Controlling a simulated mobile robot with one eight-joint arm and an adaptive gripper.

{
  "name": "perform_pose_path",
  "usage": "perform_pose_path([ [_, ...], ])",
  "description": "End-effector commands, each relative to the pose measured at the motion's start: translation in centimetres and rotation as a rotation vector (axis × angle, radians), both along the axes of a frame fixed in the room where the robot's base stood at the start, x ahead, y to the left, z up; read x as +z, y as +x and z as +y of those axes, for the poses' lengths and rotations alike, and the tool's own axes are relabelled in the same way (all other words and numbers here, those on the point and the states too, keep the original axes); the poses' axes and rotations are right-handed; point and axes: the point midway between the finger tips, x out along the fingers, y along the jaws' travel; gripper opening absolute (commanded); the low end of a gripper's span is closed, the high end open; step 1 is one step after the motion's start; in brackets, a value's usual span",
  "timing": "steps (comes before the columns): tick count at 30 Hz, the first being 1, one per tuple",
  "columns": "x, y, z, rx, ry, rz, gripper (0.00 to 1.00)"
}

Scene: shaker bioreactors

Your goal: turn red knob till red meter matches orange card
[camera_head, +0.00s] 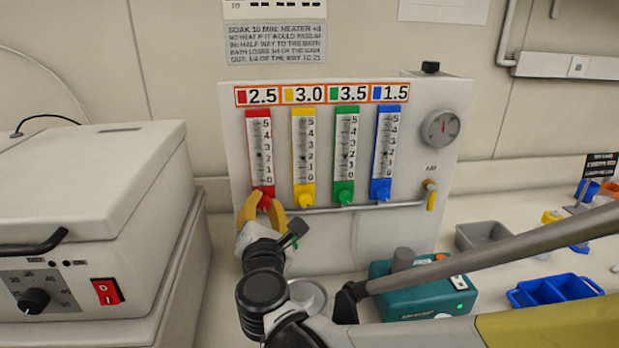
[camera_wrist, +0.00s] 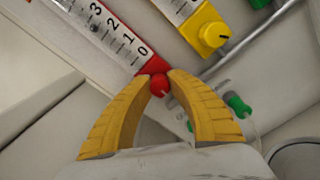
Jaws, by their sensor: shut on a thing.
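The red meter (camera_head: 260,150) is the leftmost of the meters on a pale panel, with a scale from 0 to 5. Its float looks to be near 2, but is too small to read exactly. The orange card (camera_head: 256,96) above it has a red square and reads 2.5. My gripper (camera_head: 261,203) is at the bottom of the red meter, shut on the red knob (camera_wrist: 159,84). In the wrist view its yellow fingers (camera_wrist: 160,80) touch the knob from both sides. The lower end of the red meter (camera_wrist: 100,28) also shows there.
Yellow (camera_head: 303,150), green (camera_head: 346,150) and blue (camera_head: 387,150) meters stand to the right, with cards 3.0, 3.5 and 1.5. The yellow knob (camera_wrist: 213,35) is close to my right finger. A white heater box (camera_head: 90,200) stands at left, a teal device (camera_head: 425,290) below right.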

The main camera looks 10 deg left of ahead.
Motion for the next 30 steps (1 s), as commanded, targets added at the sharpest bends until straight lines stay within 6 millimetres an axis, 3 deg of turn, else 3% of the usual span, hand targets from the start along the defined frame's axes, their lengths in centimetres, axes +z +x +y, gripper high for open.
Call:
perform_pose_path([
  [12,0.0,0.0,0.0,0.000,0.008,0.002,0.00],
  [13,0.0,0.0,0.0,0.000,0.008,0.002,0.30],
  [15,0.0,0.0,0.0,0.000,0.008,0.002,0.45],
  [25,0.0,-0.3,0.0,0.000,0.007,0.002,0.45],
  [30,0.0,-2.6,-0.5,0.004,0.007,0.002,0.45],
])
